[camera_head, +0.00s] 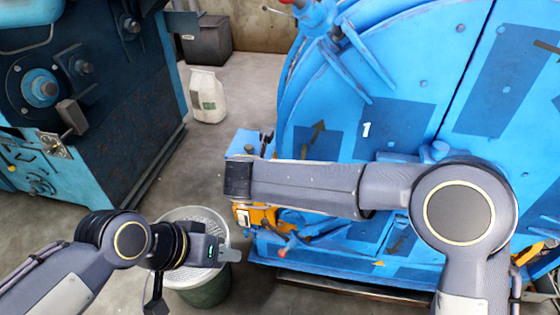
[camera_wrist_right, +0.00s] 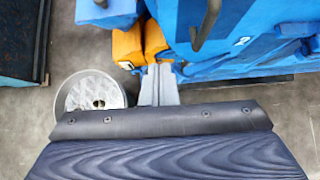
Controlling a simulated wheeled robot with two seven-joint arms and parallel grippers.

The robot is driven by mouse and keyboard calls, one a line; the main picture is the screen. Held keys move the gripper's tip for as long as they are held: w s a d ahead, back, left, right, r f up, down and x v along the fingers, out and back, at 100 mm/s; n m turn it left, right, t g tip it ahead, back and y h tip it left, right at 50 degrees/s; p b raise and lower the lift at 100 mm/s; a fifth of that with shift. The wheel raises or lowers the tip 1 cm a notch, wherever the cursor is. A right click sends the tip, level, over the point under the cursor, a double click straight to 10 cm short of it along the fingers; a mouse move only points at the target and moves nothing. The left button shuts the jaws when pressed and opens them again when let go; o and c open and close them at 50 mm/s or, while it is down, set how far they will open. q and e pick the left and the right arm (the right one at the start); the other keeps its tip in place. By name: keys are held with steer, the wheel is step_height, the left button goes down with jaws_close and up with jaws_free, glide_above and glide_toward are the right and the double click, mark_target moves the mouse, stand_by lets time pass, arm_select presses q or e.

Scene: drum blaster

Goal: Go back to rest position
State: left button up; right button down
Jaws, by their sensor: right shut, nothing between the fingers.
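My left gripper (camera_head: 230,255) is low in the head view, in front of the rim of a round bucket. It is seen from the side, so I cannot tell whether its fingers are apart. My right arm reaches from the right across the front of the blue drum machine (camera_head: 400,130). My right gripper (camera_wrist_right: 158,85) shows in the wrist view with its grey fingers together and nothing between them. It is beside an orange part (camera_wrist_right: 128,45) of the machine and right of the bucket. Its fingers are not clear in the head view.
The bucket (camera_head: 208,290) stands on the concrete floor; its pale inside also shows in the wrist view (camera_wrist_right: 88,92). A dark handle (camera_wrist_right: 207,22) projects near my right gripper. A teal machine (camera_head: 110,130) stands at left. A white bag (camera_head: 207,95) is on the open floor behind.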

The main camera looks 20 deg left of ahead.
steer(key=w+d+r+n+t+y+p, duration=0.1)
steer(key=w+d+r+n+t+y, duration=0.2)
steer(key=r, duration=0.4)
steer(key=w+d+r+n+p, duration=0.1)
steer(key=w+d+r+n, duration=0.2)
steer(key=d+r, duration=0.3)
steer(key=s+d+r+n+y+p, duration=0.2)
steer(key=s+d+r+n+y, duration=0.15)
steer(key=d+r+n, duration=0.75)
steer(key=s+d+f+n+g+h+p, duration=0.1)
steer(key=s+d+f+n, duration=0.3)
steer(key=s, duration=0.4)
steer(key=s+d+f+n+g+h+p, duration=0.1)
steer(key=s+d+f+n+g, duration=0.2)
steer(key=s+d, duration=0.6)
steer(key=s+d+f+n+g+h+p, duration=0.1)
steer(key=s+d+f+n+g, duration=0.1)
steer(key=s+d+f+n, duration=0.4)
steer(key=s+d+n, duration=0.1)
steer(key=s+n, duration=0.1)
steer(key=n, duration=0.1)
steer(key=shift+s+d+f+h+p, duration=0.15)
steer(key=shift+s+f+h+p, duration=0.05)
steer(key=shift+s+h+p, duration=0.2)
